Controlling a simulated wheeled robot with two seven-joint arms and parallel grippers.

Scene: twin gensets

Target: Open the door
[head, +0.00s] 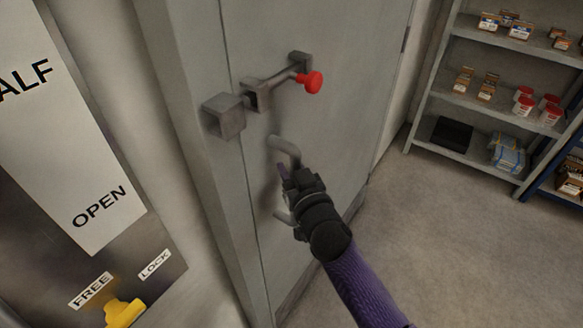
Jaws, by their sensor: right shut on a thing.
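The grey door (345,135) stands in its grey frame (185,110) and looks closed or nearly so. A latch bar (275,82) with a red knob (310,82) is mounted on it above the handle. A square block (224,116) sits on the frame, beside and apart from the latch bar's end piece. The curved grey door handle (284,146) is below the latch. My right gripper (284,180) is at the handle and shut on it; the fingers hide its middle. My left gripper is not in view.
A panel at left carries OPEN, FREE and LOCK labels with a yellow lever (124,312). Grey shelves (480,100) with boxes and red-lidded tubs stand at the right. The floor (460,230) between the door and shelves is clear.

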